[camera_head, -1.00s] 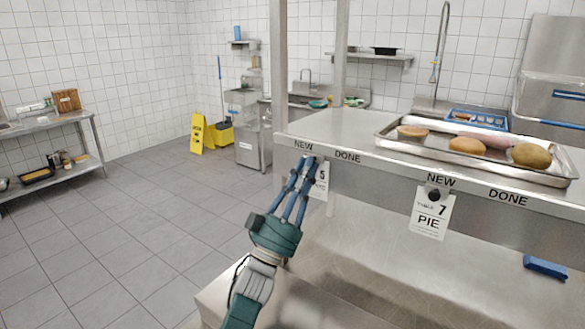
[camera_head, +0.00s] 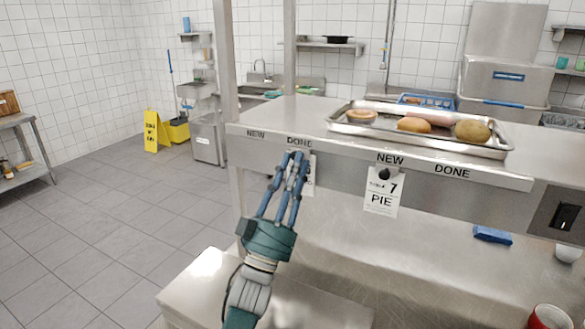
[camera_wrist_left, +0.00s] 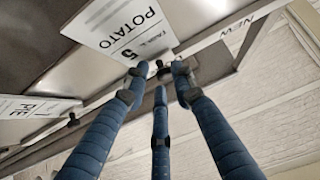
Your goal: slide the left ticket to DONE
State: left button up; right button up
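The left ticket (camera_head: 310,178) hangs on the front rail under the left DONE label (camera_head: 300,143); my fingers cover much of it. In the left wrist view the ticket (camera_wrist_left: 122,30) reads POTATO and 5, with a dark knob (camera_wrist_left: 160,68) at its edge. My left gripper (camera_head: 294,160) has its three fingers drawn in around that knob; in the wrist view the fingertips (camera_wrist_left: 158,75) flank it closely. The left NEW label (camera_head: 255,134) is bare, to the left. My right gripper is not in view.
A second ticket (camera_head: 383,196), marked 7 and PIE, hangs under the right NEW label (camera_head: 390,159). A metal tray (camera_head: 345,127) of food stands on the shelf above.

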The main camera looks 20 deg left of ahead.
pick_arm(q)
jog(key=v, duration=0.7)
jog(key=shift+s+f, duration=0.15)
jog(key=shift+s, duration=0.05)
jog(key=shift+f, duration=0.1)
